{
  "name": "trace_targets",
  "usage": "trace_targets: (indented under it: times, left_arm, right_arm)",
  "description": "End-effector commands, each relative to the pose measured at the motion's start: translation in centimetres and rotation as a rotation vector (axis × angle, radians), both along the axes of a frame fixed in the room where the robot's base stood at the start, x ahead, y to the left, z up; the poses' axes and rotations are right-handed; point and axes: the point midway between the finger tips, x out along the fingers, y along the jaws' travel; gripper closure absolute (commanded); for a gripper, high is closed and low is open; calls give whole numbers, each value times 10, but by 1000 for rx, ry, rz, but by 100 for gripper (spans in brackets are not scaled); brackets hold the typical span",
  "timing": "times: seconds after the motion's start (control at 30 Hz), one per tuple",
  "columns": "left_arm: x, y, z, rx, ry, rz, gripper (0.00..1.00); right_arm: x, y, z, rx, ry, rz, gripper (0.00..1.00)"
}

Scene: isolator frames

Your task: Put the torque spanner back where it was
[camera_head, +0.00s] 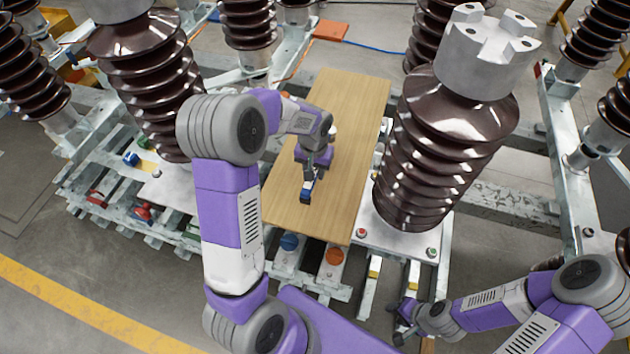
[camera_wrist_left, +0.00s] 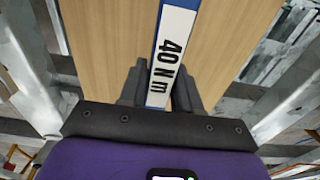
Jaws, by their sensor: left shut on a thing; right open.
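My left gripper (camera_head: 310,172) is over the wooden board (camera_head: 350,110) and shut on the torque spanner (camera_head: 306,192), a blue tool with a white label. In the left wrist view the spanner (camera_wrist_left: 174,50) reads "40 Nm" and runs away between the fingers (camera_wrist_left: 160,92) over the wood. The fingers and arm hide part of it. I cannot tell whether it touches the board. My right gripper (camera_head: 402,322) is open, low at the front right, away from the board.
A large brown ribbed insulator (camera_head: 435,150) with a grey metal cap stands close right of the board, another (camera_head: 150,75) to its left. A blue round piece (camera_head: 289,242) and an orange one (camera_head: 334,256) sit before the board's near edge. Galvanised steel beams surround it.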

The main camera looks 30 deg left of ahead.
Motion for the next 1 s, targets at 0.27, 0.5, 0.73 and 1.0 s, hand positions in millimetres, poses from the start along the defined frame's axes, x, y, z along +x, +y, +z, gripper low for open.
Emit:
trace_targets:
  times: [0.27,0.5,0.73,1.0]
  left_arm:
    - [0,0,-39,0,-1,0,100]
    - [1,0,-48,0,-5,1,100]
    - [1,0,-51,0,-4,0,100]
    - [0,0,-51,0,-1,0,42]
  right_arm:
    - [0,0,-14,0,0,0,57]
    - [0,0,-15,0,0,0,57]
    - [0,0,-18,0,0,0,57]
    - [0,0,-17,0,0,0,57]
